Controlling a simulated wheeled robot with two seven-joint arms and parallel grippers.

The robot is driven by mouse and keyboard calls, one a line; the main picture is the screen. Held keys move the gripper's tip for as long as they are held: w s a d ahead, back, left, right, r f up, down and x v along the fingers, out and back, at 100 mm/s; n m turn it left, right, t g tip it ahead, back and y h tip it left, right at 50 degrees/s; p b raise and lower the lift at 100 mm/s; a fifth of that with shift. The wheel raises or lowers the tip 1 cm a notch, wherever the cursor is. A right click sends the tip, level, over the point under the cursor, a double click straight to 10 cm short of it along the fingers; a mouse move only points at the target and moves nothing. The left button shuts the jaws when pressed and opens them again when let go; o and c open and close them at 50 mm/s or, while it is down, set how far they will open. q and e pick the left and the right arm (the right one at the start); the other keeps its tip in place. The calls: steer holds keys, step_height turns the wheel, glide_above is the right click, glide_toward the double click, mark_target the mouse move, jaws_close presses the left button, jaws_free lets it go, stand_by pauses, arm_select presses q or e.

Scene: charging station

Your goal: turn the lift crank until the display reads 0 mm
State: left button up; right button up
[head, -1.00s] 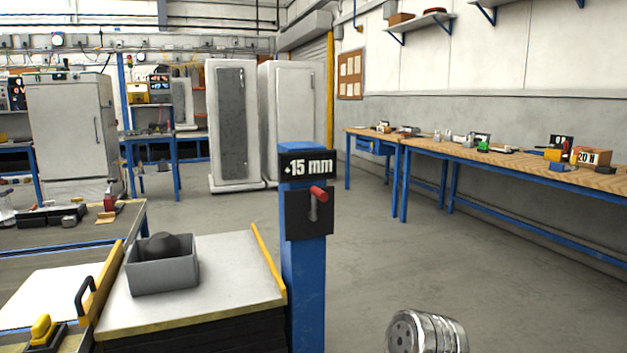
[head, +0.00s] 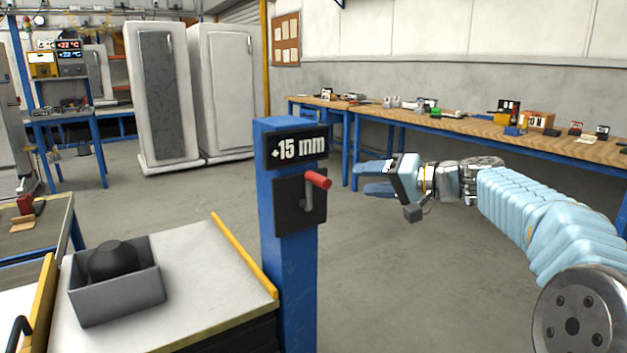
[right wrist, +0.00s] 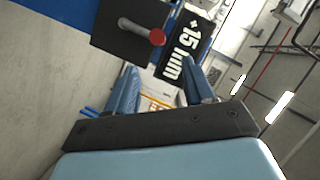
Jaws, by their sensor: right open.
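The lift crank (head: 311,188) has a grey arm and a red knob, and sits on a black plate on a blue post (head: 289,270). Its knob points up and to the right in the head view. The display (head: 297,149) above it reads +15 mm. In the right wrist view the crank (right wrist: 144,32) and the display (right wrist: 183,45) show beyond the fingers. My right gripper (head: 372,179) is open and empty, to the right of the crank and apart from it. It also shows in the right wrist view (right wrist: 162,82). My left gripper is not in view.
A lift table (head: 190,272) with a yellow edge stands left of the post, bearing a grey bin (head: 118,296) with a dark object in it. A long wooden workbench (head: 460,127) with several items runs along the right wall. Floor between post and bench is clear.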

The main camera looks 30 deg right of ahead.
mark_target(320, 180)
steer(key=p+x, duration=0.2)
steer(key=x, duration=0.9)
steer(key=shift+w+a+f+p, duration=0.15)
steer(key=shift+w+a+p, duration=0.05)
steer(key=shift+w+p, duration=0.2)
steer(key=shift+w+a+f, duration=0.25)
steer(key=shift+w, duration=0.25)
jaws_close()
